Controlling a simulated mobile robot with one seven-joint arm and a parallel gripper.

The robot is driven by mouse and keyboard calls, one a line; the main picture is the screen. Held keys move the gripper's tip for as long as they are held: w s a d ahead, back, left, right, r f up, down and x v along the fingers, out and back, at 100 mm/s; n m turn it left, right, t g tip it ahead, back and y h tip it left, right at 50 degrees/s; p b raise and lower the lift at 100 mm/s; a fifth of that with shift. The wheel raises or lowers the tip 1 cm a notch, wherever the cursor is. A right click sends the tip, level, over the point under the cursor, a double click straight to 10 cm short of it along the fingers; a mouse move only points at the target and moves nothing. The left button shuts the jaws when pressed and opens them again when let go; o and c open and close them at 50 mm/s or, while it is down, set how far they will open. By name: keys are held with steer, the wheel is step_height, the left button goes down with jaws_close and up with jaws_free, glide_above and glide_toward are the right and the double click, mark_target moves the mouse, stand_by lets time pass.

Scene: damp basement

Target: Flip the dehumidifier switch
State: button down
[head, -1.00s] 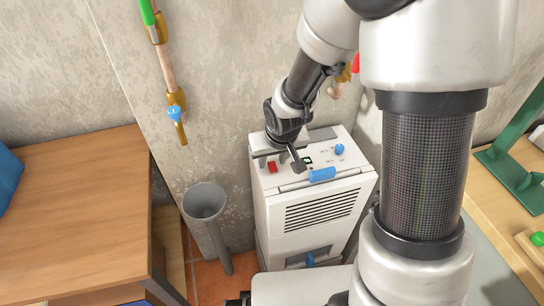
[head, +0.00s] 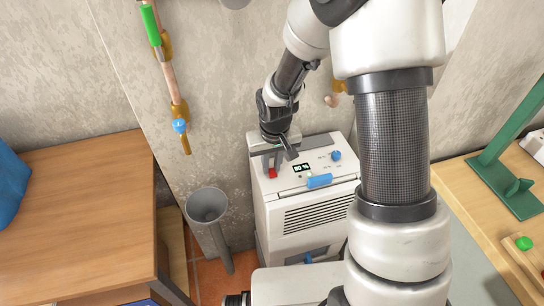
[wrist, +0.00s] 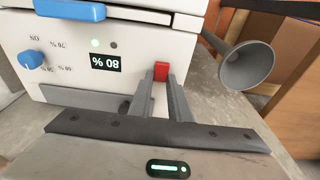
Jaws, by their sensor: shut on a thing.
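The white dehumidifier (head: 310,217) stands against the wall at the middle of the head view. Its red switch (head: 272,173) sits on the left of the top panel. In the wrist view the red switch (wrist: 161,71) shows between the fingertips of my gripper (wrist: 161,84), which is shut on it. The display (wrist: 92,62) reads 80 % and appears upside down there. A blue knob (head: 336,155) and a blue handle (head: 319,181) are also on the unit.
A grey open tube (head: 208,208) stands left of the dehumidifier, beside a wooden table (head: 80,210). A pipe with a blue valve (head: 179,126) runs down the wall. A workbench with a green stand (head: 510,150) is at right.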

mark_target(272, 172)
steer(key=shift+w+g, duration=0.15)
steer(key=shift+g, duration=0.45)
steer(key=c, duration=1.6)
jaws_free()
steer(key=shift+c, duration=0.2)
step_height(272, 172, up, 17)
steer(key=s+p, duration=0.1)
steer(key=p, duration=0.1)
steer(key=shift+r, duration=0.15)
